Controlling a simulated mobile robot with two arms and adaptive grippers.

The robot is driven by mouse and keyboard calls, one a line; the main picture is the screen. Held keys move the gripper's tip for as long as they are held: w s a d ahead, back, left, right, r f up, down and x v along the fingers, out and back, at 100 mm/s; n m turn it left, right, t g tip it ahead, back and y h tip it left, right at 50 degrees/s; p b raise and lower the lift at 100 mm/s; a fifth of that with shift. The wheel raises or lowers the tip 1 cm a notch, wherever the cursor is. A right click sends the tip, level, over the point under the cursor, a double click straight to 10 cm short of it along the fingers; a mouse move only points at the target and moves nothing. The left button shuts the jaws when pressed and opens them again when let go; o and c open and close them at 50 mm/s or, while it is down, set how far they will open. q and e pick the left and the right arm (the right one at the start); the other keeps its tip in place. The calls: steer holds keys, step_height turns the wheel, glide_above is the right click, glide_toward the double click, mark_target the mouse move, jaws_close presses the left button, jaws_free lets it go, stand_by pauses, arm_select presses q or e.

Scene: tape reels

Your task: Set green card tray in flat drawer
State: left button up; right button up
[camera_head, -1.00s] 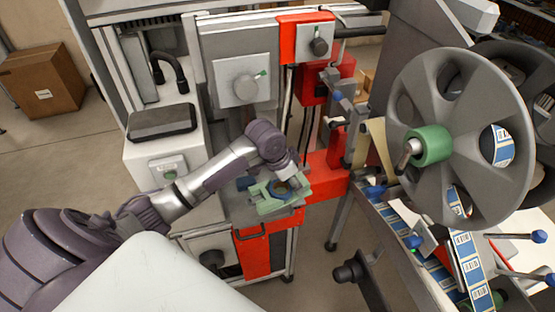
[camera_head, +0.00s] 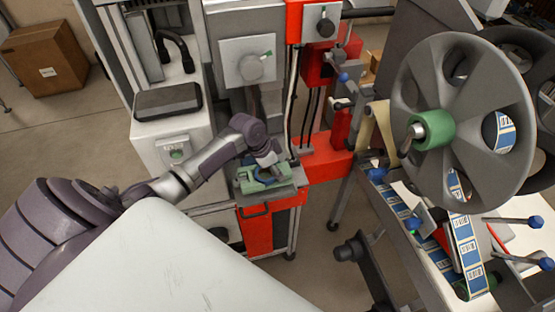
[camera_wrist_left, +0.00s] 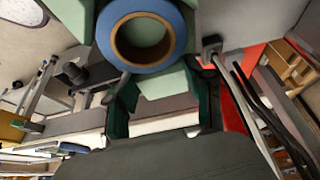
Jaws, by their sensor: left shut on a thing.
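The green card tray (camera_head: 247,186) is at the centre of the head view, with a blue ring-shaped roll (camera_wrist_left: 172,51) on it in the left wrist view. My left gripper (camera_head: 266,160) reaches down from the left and is shut on the tray. The tray also shows in the wrist view (camera_wrist_left: 172,83), at the fingers. The flat grey drawer (camera_head: 298,180) juts from the machine directly under the tray, above a red front. I cannot tell whether the tray touches the drawer floor. My right gripper is not in view.
A red machine part (camera_head: 325,158) stands close right of the drawer. A white unit with a black pad (camera_head: 167,101) stands behind my left arm. A large grey reel (camera_head: 465,120) and label strip fill the right side. A cardboard box (camera_head: 44,60) is far left.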

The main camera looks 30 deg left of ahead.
arm_select(q)
steer(key=shift+f, duration=0.5)
steer(key=shift+f, duration=0.35)
stand_by(0.3)
steer(key=shift+f+b, duration=0.7)
steer(key=shift+f, duration=0.15)
